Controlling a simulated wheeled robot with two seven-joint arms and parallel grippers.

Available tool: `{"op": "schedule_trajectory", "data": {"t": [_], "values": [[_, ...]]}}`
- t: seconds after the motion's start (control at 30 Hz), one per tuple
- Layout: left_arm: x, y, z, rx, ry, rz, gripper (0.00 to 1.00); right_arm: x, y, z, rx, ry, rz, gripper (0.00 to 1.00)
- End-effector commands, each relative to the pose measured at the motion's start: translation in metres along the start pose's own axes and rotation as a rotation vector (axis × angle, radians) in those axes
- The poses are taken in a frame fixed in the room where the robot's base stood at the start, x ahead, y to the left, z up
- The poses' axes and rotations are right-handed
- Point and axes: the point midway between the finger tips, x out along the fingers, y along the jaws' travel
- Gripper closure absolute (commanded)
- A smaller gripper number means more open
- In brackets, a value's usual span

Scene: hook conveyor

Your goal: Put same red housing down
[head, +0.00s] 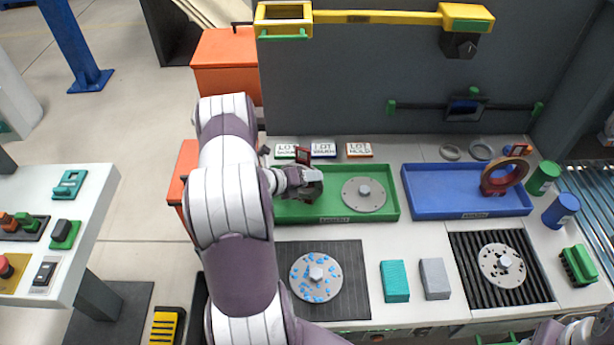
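A red-brown ring-shaped housing (505,176) stands upright in the right part of the blue tray (450,204). My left gripper (306,184) is over the left part of the green tray (390,214), well away from that ring. Its fingers are small and partly hidden by its own wrist, so I cannot tell whether they are open or shut. Small red parts show beside and below the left gripper; what they belong to is unclear. A round grey flange plate (363,195) lies in the green tray. My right gripper is not visible; only part of an arm shows at the bottom right.
Lot cards (359,150) lie behind the green tray. In front are a flange with blue bits (315,278) on a dark mat, a teal block (395,281), a grey block (434,279) and a flange on a ribbed mat (502,265). Green and blue cylinders (561,210) stand at right.

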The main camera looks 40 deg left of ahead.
Motion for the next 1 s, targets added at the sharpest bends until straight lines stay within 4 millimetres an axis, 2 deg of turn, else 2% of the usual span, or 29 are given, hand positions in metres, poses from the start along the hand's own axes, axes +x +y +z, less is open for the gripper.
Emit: {"op": "schedule_trajectory", "data": {"t": [0.33, 0.47, 0.7, 0.8, 0.9, 1.0], "values": [[-0.006, 0.001, 0.001, 0.0, -0.002, 0.0, 0.5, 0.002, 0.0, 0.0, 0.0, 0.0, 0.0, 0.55], [-0.028, 0.002, 0.0, -0.001, -0.005, 0.001, 0.5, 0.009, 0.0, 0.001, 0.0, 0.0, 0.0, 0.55], [-0.088, 0.002, 0.001, 0.002, -0.006, 0.002, 0.5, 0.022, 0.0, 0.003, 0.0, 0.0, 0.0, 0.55], [-0.106, 0.001, 0.001, 0.001, -0.004, 0.001, 0.5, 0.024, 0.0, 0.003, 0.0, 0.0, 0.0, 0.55], [-0.116, 0.0, 0.001, -0.005, -0.003, 0.004, 0.5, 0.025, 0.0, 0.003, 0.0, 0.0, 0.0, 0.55], [-0.106, -0.014, 0.012, -0.124, -0.016, 0.074, 0.5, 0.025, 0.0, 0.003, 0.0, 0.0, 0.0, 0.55]]}}
